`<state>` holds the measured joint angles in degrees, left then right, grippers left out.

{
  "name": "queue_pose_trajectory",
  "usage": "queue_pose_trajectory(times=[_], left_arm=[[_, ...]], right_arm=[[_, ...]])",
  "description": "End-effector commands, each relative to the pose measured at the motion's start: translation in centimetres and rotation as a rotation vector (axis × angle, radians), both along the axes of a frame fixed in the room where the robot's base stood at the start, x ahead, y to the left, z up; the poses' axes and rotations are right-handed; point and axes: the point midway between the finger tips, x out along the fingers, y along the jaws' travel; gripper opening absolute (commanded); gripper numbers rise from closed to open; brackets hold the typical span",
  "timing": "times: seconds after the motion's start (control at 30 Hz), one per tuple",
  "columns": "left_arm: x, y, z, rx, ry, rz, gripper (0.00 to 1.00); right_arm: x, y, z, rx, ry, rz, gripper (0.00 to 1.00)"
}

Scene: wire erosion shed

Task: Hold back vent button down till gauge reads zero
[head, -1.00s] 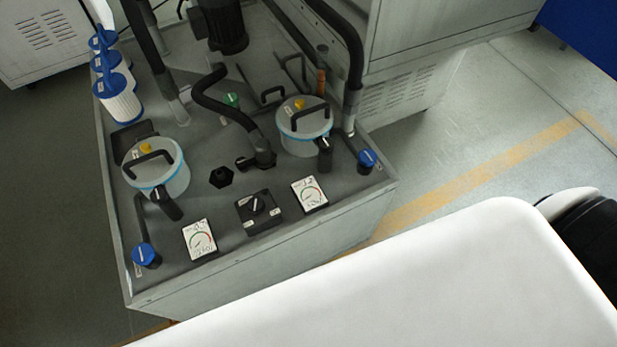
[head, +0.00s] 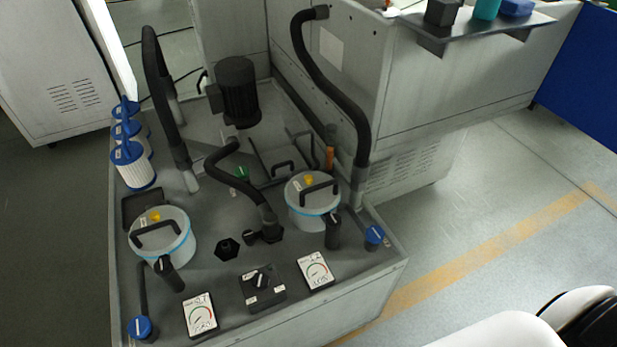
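Two round grey-white filter housings with blue bands stand on the grey tank top in the head view: the left one (head: 170,247) and the right one (head: 303,208). Each lid has a black bar handle and a small yellow button, the left button (head: 155,217) and the right button (head: 309,180). A white square gauge (head: 199,316) sits in front of the left housing, and another gauge (head: 316,271) in front of the right one. Their needles are too small to read surely. Neither gripper is in view, and nothing touches either button.
A black selector switch (head: 261,288) lies between the gauges. Blue knobs stand at the front left (head: 142,328) and right (head: 374,236). Black hoses (head: 345,100) arch over the tank, near a black motor (head: 238,92).

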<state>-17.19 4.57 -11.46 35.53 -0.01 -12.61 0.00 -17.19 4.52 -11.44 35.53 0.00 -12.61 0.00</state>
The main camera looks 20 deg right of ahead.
Motion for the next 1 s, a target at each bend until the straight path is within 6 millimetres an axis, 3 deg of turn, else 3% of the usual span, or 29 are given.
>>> queue_pose_trajectory(times=[0.03, 0.37, 1.0], left_arm=[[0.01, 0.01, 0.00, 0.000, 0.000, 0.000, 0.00], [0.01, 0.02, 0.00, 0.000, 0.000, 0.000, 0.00], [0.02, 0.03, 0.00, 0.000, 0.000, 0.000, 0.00]], right_arm=[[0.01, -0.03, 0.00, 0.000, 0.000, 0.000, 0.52], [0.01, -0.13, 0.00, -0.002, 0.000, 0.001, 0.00], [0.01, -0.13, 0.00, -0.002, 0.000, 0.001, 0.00]])
